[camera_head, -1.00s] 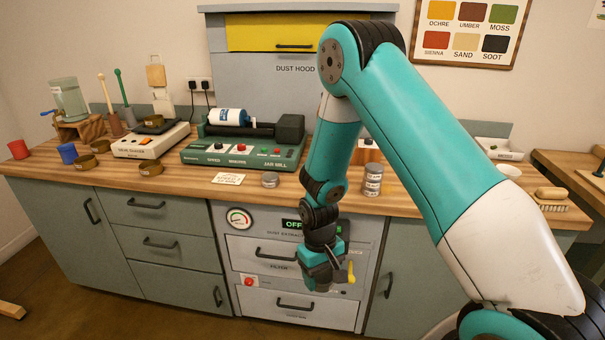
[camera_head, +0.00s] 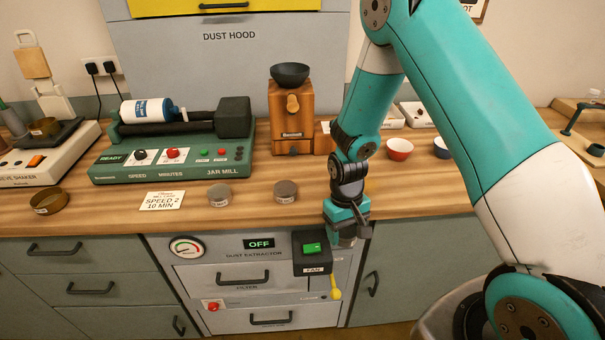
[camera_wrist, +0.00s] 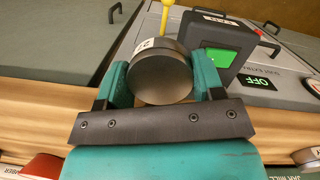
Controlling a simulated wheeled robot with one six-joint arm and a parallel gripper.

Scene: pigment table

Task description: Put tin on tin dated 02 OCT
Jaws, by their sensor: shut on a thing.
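My gripper (camera_wrist: 162,92) is shut on a grey tin (camera_wrist: 163,80), with a teal finger on each side of it. Part of a white label shows on the tin's side, but its date cannot be read. In the head view my gripper (camera_head: 347,238) hangs in front of the counter's front edge, right of the fan switch. Two grey tins stand apart on the counter: a left tin (camera_head: 220,193) and a right tin (camera_head: 286,190). Their labels are too small to read. One grey tin (camera_wrist: 308,157) shows at the right edge of the wrist view. My arm covers the counter behind it.
The jar mill (camera_head: 175,145), a speed card (camera_head: 163,200) and the wooden grinder (camera_head: 291,112) stand behind or beside the tins. A red bowl (camera_head: 399,149) is right of my arm. The fan switch box (camera_head: 312,251) juts out near my gripper. Counter between the two tins is clear.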

